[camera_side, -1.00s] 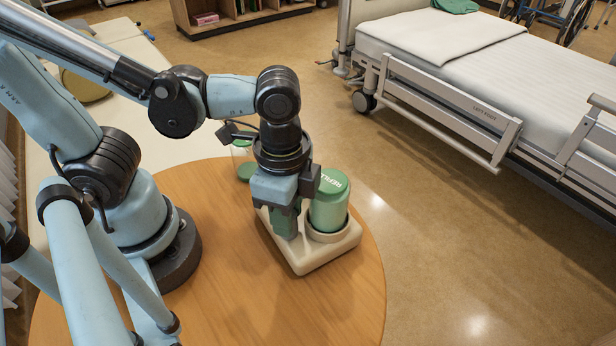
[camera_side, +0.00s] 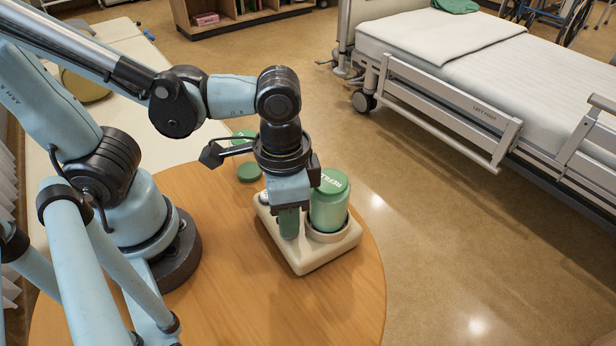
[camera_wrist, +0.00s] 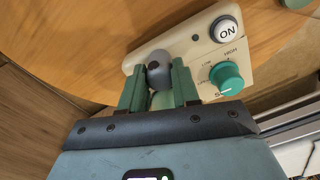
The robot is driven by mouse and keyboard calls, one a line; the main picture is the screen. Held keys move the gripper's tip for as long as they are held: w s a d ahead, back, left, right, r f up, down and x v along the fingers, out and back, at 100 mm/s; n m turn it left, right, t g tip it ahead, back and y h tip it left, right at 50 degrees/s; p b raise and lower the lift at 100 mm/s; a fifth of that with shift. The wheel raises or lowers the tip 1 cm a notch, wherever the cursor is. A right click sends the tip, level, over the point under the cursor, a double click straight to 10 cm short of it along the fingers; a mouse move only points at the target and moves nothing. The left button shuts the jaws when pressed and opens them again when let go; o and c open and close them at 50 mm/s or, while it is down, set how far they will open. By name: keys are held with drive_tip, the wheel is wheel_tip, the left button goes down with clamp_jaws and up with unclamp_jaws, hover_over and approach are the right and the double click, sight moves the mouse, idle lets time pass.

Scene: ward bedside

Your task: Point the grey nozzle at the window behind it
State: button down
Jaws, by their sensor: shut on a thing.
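The grey nozzle (camera_wrist: 158,66) sits on a cream device base (camera_wrist: 185,50) in the wrist view. It is rounded, with a dark spot on the side facing the camera. My gripper (camera_wrist: 158,83) is shut on it, one green finger on each side. In the side view my gripper (camera_side: 288,222) points down at the base (camera_side: 305,262), left of the green REFILL tank (camera_side: 329,205), and hides the nozzle. I cannot make out a window in either view.
The wrist view shows a white ON button (camera_wrist: 226,31) and a teal dial (camera_wrist: 226,78) on the base. The round wooden table (camera_side: 235,290) is clear in front. A bed (camera_side: 470,70) stands beyond.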

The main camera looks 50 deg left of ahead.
drive_tip(key=shift+n, duration=0.5)
drive_tip(key=c, duration=0.8)
unclamp_jaws()
drive_tip(key=shift+r, duration=0.1)
drive_tip(key=shift+r, duration=5.95)
